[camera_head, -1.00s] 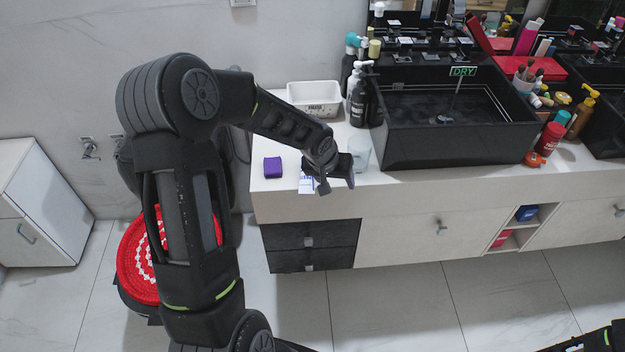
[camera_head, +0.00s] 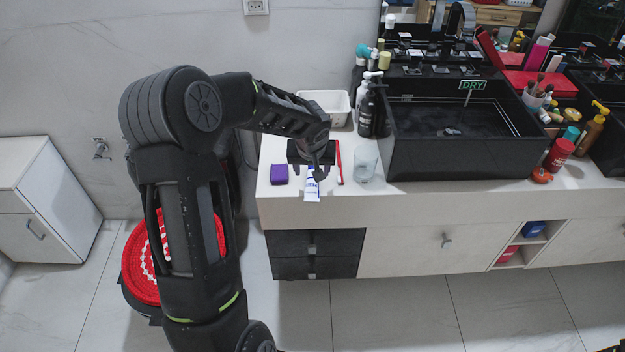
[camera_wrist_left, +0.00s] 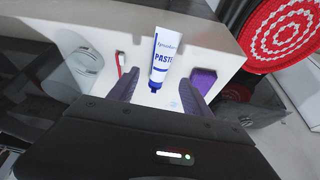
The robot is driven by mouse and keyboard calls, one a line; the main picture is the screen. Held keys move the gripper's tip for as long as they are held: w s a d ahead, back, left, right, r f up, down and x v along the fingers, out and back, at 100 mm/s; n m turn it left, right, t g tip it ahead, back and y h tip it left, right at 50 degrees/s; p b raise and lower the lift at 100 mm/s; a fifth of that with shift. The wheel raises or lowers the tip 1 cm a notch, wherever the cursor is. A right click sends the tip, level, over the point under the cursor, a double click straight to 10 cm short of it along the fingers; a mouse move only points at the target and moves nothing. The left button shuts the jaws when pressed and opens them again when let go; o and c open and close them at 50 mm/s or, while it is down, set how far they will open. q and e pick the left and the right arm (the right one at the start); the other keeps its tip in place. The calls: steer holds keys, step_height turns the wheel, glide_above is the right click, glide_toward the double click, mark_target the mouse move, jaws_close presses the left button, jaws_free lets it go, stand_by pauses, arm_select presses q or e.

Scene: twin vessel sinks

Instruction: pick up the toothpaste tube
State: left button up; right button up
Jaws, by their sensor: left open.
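The toothpaste tube (camera_head: 312,187), white with blue print and a blue cap, lies on the left part of the pale counter near its front edge. In the left wrist view the tube (camera_wrist_left: 166,52) shows between the two finger lines, its blue cap towards my gripper. My left gripper (camera_head: 314,170) is open over the cap end of the tube. In the wrist view its dark fingers (camera_wrist_left: 161,88) stand apart on both sides of the cap. Whether they touch the tube, I cannot tell. My right gripper is not in view.
A purple block (camera_head: 279,174) lies just left of the tube. A red toothbrush (camera_head: 340,165) and a clear glass (camera_head: 364,163) are to its right. A white basket (camera_head: 327,106) and dark bottles (camera_head: 367,108) stand behind, beside the black sink (camera_head: 450,158).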

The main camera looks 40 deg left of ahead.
mark_target(313, 180)
arm_select(q)
steer(key=shift+w+f, duration=0.1)
steer(key=shift+f, duration=0.1)
steer(key=shift+p+x, duration=0.65)
steer(key=shift+x, duration=1.95)
jaws_close()
